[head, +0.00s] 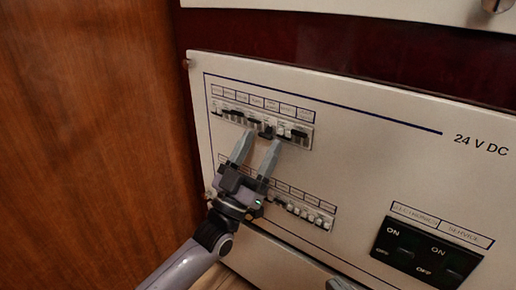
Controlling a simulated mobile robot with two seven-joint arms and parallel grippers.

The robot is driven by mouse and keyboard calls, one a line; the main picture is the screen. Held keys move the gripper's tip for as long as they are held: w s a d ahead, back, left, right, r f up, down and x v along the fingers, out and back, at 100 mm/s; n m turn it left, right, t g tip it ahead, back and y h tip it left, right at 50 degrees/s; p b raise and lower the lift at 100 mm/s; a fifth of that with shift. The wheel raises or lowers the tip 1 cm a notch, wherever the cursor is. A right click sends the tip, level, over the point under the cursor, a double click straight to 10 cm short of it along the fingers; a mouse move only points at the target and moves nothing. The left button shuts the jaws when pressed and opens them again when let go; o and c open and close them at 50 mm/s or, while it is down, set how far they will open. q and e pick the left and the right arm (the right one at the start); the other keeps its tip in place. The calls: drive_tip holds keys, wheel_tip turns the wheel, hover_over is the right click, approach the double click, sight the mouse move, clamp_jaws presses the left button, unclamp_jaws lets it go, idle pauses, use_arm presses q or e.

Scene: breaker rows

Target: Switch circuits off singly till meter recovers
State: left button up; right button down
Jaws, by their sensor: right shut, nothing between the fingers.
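The upper breaker row (236,116) is on the cream panel, with several small switches, dark and white, under a strip of labels too small to read. The switch positions are too small to tell surely. A lower breaker row (305,214) shows white switches; its left part is hidden behind my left gripper. My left gripper (262,139) is open, its two fingers apart, with the tips just below the middle of the upper row; contact cannot be told. A grey tip of my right gripper (345,285) shows at the bottom edge, shut and empty. No meter is visible.
The cream panel (370,165) reads "24 V DC" at right. A black switch plate (425,252), labelled ELECTRONICS and SERVICE, has two ON/OFF switches at lower right. A wooden wall (90,120) stands close on the left. The panel's middle is clear.

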use_arm(q)
drive_tip(key=p+v, duration=0.1)
drive_tip(key=v, duration=0.6)
drive_tip(key=shift+s+p, duration=0.2)
drive_tip(key=shift+p, duration=0.15)
use_arm(e)
drive_tip(key=shift+w+a+f+m+g, duration=0.1)
drive_tip(key=shift+w+a+m+g, duration=0.2)
drive_tip(key=shift+a, duration=0.15)
use_arm(q)
drive_tip(key=shift+a+f, duration=0.15)
